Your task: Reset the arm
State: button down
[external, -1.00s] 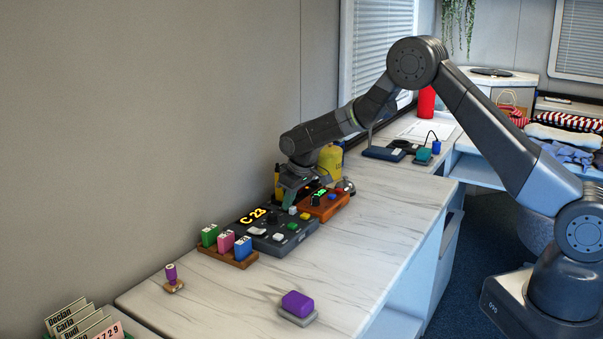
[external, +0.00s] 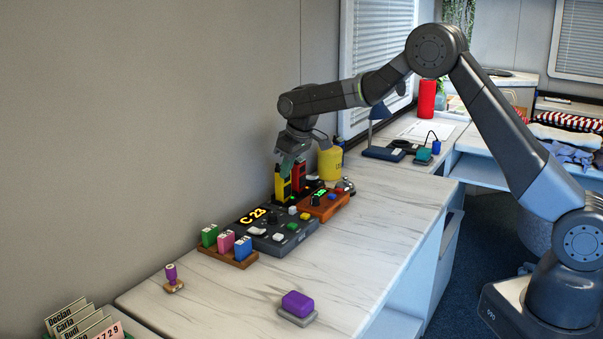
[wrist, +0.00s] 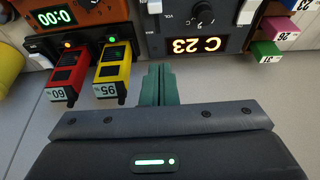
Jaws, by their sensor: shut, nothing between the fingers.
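My gripper (external: 287,168) hangs above the back of the marble counter (external: 220,285), over the rear of the dark panel and the radios, pointing down. In the wrist view its green fingers (wrist: 158,86) are shut together with nothing between them. Below and beside it are a yellow radio (wrist: 113,72) marked 95 and a red radio (wrist: 66,75) marked 60, both upright at the back. They also show in the external view, yellow (external: 282,188) and red (external: 299,176). The fingers look apart from both radios.
A dark panel (external: 262,238) reading C 23 and an orange box (external: 325,212) lie under the arm. Colored tags (external: 242,248), a purple stamp (external: 173,276) and a purple block (external: 297,303) stand nearer. A yellow canister (external: 330,162) is at right.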

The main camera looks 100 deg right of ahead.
dwell(0.3)
jog(key=p+x, duration=0.2)
jog(key=x, duration=0.7)
jog(key=shift+w+d+f, duration=0.1)
jog(key=shift+f, duration=0.3)
jog(key=shift+s+a, duration=1.25)
jog(key=shift+s, duration=0.05)
